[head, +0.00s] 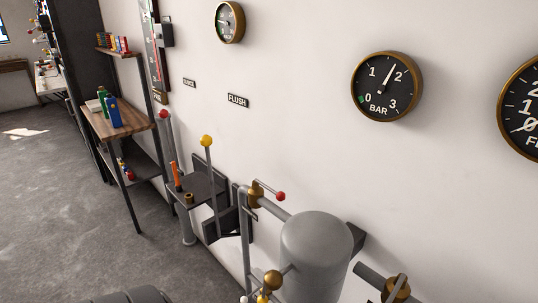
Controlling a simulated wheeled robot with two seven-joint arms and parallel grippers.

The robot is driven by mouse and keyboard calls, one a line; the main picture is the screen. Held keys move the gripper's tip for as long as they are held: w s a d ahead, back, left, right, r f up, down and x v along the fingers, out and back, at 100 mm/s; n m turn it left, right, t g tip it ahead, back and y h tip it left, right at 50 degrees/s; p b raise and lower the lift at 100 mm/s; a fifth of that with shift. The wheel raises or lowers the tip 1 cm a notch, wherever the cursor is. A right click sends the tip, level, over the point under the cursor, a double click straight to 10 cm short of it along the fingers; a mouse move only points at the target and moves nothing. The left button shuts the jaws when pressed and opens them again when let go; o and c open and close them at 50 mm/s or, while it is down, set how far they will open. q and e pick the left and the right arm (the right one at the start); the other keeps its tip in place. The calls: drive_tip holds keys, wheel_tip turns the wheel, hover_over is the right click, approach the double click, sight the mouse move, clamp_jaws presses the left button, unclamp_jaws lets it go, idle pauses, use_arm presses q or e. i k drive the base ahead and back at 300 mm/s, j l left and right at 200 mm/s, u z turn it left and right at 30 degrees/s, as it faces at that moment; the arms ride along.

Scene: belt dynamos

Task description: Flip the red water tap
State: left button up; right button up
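A brass tap (256,193) sits on the grey pipework in the lower middle of the head view. Its thin lever ends in a red ball (280,196) that points right, toward the grey tank. Another lever with a red ball (164,114) stands farther left by the wall, next to the shelf. A tall lever with a yellow ball (206,140) stands between them. Neither of my grippers shows in the head view.
A grey tank (316,250) stands right of the tap. A brass ball (272,280) is at the front. Gauges, including a BAR gauge (387,87), and a FLUSH label (238,100) are on the wall. A wooden shelf (120,122) is at left, with open floor (60,200) before it.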

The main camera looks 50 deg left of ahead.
sight(280, 196)
drive_tip(key=u, duration=1.6)
